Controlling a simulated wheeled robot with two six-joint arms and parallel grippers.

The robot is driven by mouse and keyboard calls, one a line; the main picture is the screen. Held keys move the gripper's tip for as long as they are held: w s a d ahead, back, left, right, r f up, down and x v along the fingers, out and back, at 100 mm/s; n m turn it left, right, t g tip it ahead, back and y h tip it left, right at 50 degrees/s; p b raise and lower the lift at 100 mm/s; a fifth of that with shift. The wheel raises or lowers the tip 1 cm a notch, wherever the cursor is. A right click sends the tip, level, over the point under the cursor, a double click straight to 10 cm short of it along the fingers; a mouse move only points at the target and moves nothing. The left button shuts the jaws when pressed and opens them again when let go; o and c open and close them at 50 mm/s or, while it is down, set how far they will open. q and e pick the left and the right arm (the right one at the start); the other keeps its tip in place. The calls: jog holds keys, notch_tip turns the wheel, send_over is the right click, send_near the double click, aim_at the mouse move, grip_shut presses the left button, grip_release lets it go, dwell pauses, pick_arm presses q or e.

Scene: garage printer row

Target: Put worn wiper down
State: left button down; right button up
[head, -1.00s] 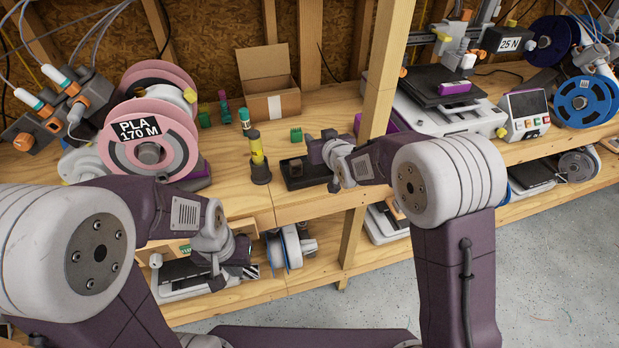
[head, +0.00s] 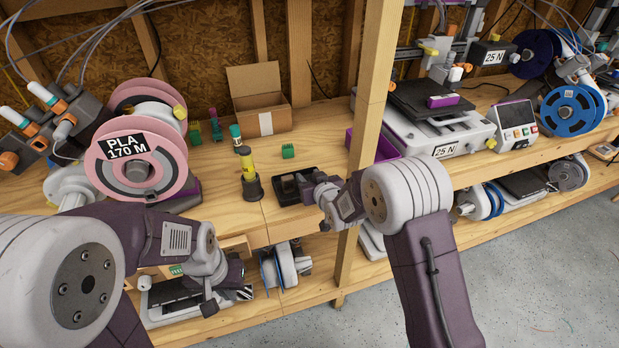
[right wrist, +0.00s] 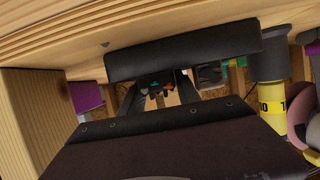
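A black tray (head: 281,198) lies on the bench near its front edge, with a dark block (head: 288,184) in it. I cannot make out which dark part is the worn wiper. My right gripper (head: 304,188) is low at the tray's right side; in the right wrist view its dark fingers (right wrist: 160,92) look apart, with background showing between them. That view is upside down and shows the tray's wall (right wrist: 185,50) across it. My left gripper (head: 228,294) hangs below the bench edge by the lower shelf, its fingertips unclear.
A yellow post on a dark base (head: 250,187) stands just left of the tray. A wooden upright (head: 368,100) rises to the right. A pink spool (head: 137,170) stands left.

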jog(key=shift+r, duration=0.1)
jog(key=shift+s+r, duration=0.1)
jog(key=shift+s, duration=0.05)
jog(key=v, duration=1.1)
jog(key=shift+s+p, duration=0.3)
jog(key=shift+d, duration=0.15)
jog(key=s+d+f+m+g+h, duration=0.1)
jog(key=s+d+f+g, duration=0.2)
jog(key=s, duration=0.4)
jog(key=s+d+f+m+g+h, duration=0.1)
jog(key=s+d+f+g, duration=0.2)
jog(key=s, duration=0.4)
jog(key=s+d+f+m+g+h, duration=0.2)
jog(key=s+d+f+g, duration=0.1)
jog(key=s+d+g, duration=0.2)
jog(key=s+d, duration=0.2)
jog(key=shift+s+g, duration=0.3)
